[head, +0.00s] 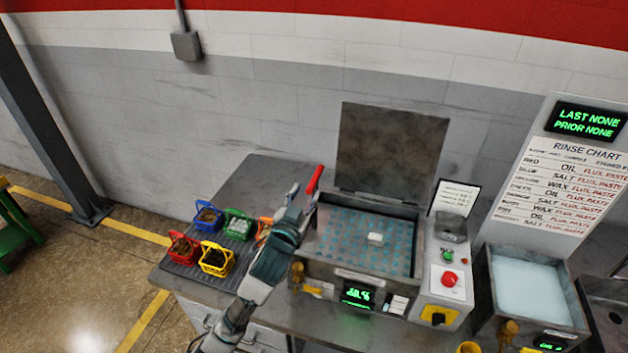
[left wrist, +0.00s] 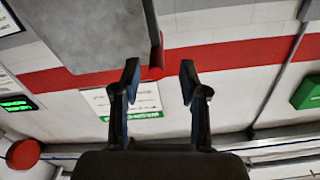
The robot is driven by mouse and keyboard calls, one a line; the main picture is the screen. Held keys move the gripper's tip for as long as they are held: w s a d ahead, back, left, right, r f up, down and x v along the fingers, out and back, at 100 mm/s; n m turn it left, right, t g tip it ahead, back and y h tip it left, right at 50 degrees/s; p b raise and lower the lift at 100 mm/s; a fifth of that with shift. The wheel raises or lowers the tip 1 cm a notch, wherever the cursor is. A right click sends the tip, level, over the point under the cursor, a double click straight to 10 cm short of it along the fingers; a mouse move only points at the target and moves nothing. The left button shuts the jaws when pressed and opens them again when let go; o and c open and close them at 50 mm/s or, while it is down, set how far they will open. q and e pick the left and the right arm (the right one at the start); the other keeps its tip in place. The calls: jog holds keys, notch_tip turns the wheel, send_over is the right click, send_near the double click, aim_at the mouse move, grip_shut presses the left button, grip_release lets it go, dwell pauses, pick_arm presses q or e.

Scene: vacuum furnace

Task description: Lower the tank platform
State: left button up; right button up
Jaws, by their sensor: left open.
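The tank (head: 345,272) stands on the bench with its lid (head: 390,150) open. Inside it a blue-grey perforated platform or surface (head: 345,235) shows near the rim, with a small white piece (head: 375,238) on it. A red lever handle (head: 314,180) points up at the tank's back left corner. My left gripper (head: 302,199) is open beside this handle, just below it in the head view. In the left wrist view the open fingers (left wrist: 159,82) have a red piece, likely the handle (left wrist: 152,72), beyond or between them. Contact cannot be told. My right gripper is not in view.
Coloured baskets (head: 214,259) stand on a dark mat left of the tank. A control box with a red button (head: 449,279) and yellow switch plate (head: 438,316) adjoins it on the right. A second bath (head: 530,285) and a rinse chart (head: 583,175) are farther right.

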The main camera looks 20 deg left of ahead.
aim_at(316, 176)
pick_arm(q)
jog(key=w, duration=0.4)
jog(key=w+d, duration=0.1)
jog(key=w, duration=0.2)
jog(key=shift+w, duration=0.1)
jog(key=shift+a, duration=0.15)
grip_shut()
